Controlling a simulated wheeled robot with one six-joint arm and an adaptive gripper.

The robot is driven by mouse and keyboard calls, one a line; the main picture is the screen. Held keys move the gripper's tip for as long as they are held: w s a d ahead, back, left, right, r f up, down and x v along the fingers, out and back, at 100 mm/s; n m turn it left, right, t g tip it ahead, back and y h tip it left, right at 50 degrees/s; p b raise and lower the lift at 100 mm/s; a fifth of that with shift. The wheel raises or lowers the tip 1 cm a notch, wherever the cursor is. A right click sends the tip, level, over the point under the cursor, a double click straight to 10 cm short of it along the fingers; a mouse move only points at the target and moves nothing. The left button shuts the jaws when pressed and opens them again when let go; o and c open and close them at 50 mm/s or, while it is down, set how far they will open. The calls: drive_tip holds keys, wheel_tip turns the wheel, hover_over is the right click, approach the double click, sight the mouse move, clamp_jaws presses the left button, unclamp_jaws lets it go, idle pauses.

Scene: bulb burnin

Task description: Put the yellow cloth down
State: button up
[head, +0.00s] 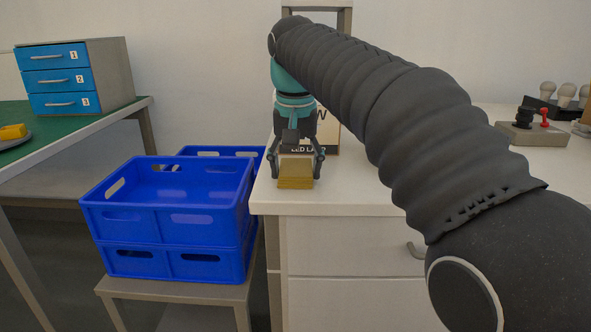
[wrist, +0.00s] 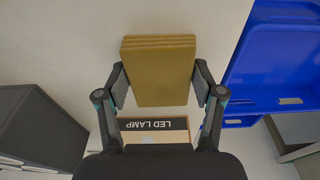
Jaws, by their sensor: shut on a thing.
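A folded mustard-yellow cloth (head: 296,182) is held between the two fingers of my gripper (head: 296,172), near the left front corner of the white counter (head: 365,194). In the wrist view the layered cloth (wrist: 158,72) fills the space between the fingertips (wrist: 159,84), with a finger pressed to each side. The cloth is over the white surface; I cannot tell whether its underside touches it.
An LED lamp box (head: 327,135) stands just behind my gripper. Blue crates (head: 165,220) stand on a low stand left of the counter. A grey dish with a yellow item (head: 12,132) sits on the green table. A joystick box (head: 533,132) and bulbs are at right.

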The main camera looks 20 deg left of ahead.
sight(297, 173)
drive_tip(key=o, duration=1.5)
drive_tip(key=shift+c, duration=0.2)
wheel_tip(297, 173, up, 12)
drive_tip(key=s+p, duration=0.1)
drive_tip(key=p, duration=0.3)
drive_tip(key=shift+s+d, duration=0.2)
drive_tip(key=shift+s, duration=0.1)
drive_tip(key=shift+d, duration=0.15)
